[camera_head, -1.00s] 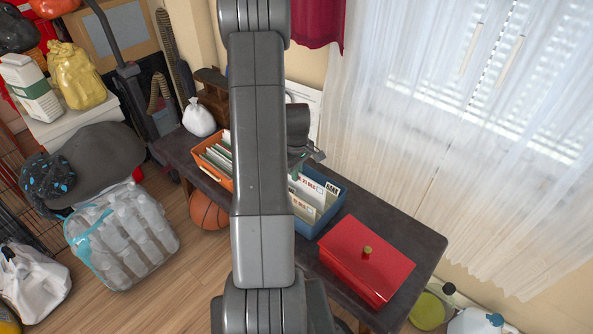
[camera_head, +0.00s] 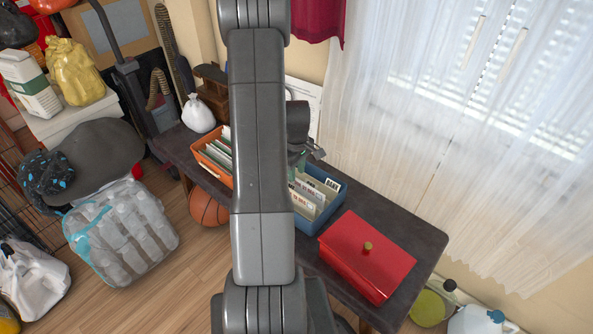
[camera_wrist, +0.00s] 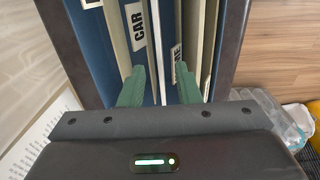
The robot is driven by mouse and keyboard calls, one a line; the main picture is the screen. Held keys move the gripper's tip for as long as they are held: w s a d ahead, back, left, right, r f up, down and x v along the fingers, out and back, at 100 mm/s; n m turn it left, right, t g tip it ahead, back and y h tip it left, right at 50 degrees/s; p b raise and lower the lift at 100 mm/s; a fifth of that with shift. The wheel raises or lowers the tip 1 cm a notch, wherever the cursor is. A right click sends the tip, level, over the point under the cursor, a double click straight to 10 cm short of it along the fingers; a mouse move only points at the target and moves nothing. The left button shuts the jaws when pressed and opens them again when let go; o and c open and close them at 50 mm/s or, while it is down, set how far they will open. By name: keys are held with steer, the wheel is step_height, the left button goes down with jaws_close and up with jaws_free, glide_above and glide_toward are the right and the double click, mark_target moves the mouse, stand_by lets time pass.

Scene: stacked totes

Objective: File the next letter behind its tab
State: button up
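The blue file box (camera_head: 336,206) stands on the dark table. It holds cream dividers with printed labels, partly hidden by my arm. In the wrist view, the blue box (camera_wrist: 75,45) shows a divider labelled CAR (camera_wrist: 138,28) and another, partly legible label (camera_wrist: 177,48) to its right. My gripper (camera_wrist: 160,80) has its green fingers apart, over the box and among the divider tops. I see no letter clearly clamped between them. In the head view my gripper (camera_head: 303,152) is at the box's back side. An orange tray (camera_head: 208,165) with several upright letters is left of my arm.
A red lidded box (camera_head: 367,256) stands right of the blue box. A white tied bag (camera_head: 198,115) is on the table's left part. A basketball (camera_head: 208,208) lies below the table. The table's right end (camera_head: 425,238) is bare.

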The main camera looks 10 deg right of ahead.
step_height(320, 180, up, 13)
steer(key=p, duration=0.2)
steer(key=shift+r, duration=0.2)
step_height(320, 180, down, 14)
steer(key=shift+f+b, duration=0.1)
steer(key=shift+b, duration=1.05)
step_height(320, 180, up, 3)
steer(key=shift+f+p, duration=0.1)
steer(key=shift+p, duration=0.9)
steer(key=shift+r+p, duration=0.3)
steer(key=shift+r, duration=0.15)
steer(key=shift+f, duration=0.15)
